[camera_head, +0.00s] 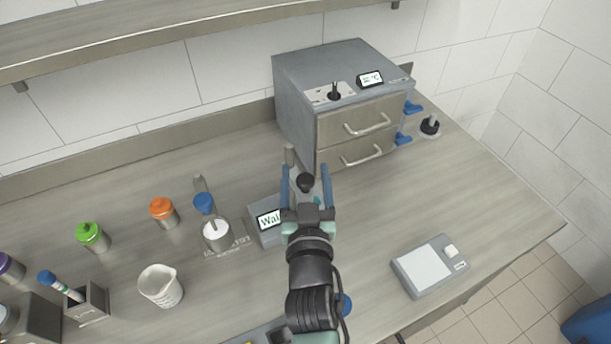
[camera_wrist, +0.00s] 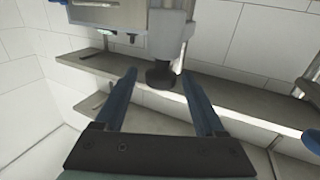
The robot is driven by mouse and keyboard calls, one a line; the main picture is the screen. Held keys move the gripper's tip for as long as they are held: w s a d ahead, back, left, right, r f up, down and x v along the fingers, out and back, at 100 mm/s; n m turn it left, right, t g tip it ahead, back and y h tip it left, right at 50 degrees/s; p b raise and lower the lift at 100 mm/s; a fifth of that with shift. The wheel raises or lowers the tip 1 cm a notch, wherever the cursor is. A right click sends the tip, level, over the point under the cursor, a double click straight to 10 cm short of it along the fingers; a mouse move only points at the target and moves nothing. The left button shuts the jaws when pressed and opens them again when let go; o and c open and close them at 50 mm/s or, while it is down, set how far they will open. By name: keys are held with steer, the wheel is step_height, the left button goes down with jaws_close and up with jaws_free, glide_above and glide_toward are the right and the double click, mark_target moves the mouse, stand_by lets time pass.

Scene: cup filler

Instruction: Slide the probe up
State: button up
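A round black knob (camera_head: 306,182), which I take to be part of the probe, sits above a grey device with a screen reading "Wal" (camera_head: 268,219). The rest of the text and much of the device are hidden behind my arm. My gripper (camera_head: 306,172) is open, with one blue finger on each side of the knob. In the wrist view the black knob (camera_wrist: 161,76) lies between the fingertips of my gripper (camera_wrist: 160,72), with a visible gap on both sides. It hangs below a light grey block (camera_wrist: 166,35). I cannot make out the probe's tip.
A grey drawer cabinet (camera_head: 293,95) stands behind. To the left are a clear vessel with white contents (camera_head: 215,236), an orange-capped jar (camera_head: 162,212), a green-capped jar (camera_head: 92,236) and a beaker (camera_head: 161,288). A flat scale (camera_head: 429,267) lies right. The counter between scale and cabinet is clear.

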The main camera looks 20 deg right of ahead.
steer(key=shift+f, duration=0.1)
steer(key=shift+s+a+f, duration=0.1)
steer(key=shift+s+a, duration=0.05)
steer(key=shift+s, duration=0.25)
steer(key=b+v, duration=0.3)
steer(key=v, duration=0.9)
steer(key=w+a+r+n+t+y, duration=0.1)
steer(key=w+a+r+t, duration=0.1)
steer(key=r, duration=0.8)
steer(key=w+a+r+t+y, duration=0.1)
steer(key=w+a+r+t, duration=0.15)
steer(key=r, duration=0.85)
steer(key=w+a+r+n+t+y, duration=0.1)
steer(key=a+r+t, duration=0.15)
steer(key=r, duration=0.75)
steer(key=s+a+r+n+t+y, duration=0.1)
steer(key=s+a+r, duration=0.1)
steer(key=r, duration=0.4)
steer(key=s+a+r+n+t+y, duration=0.1)
steer(key=s+a+r+t+y, duration=0.1)
steer(key=r, duration=0.5)
steer(key=shift+s+a+r+t, duration=0.3)
steer(key=shift+s+a+r, duration=0.1)
steer(key=shift+s, duration=0.15)
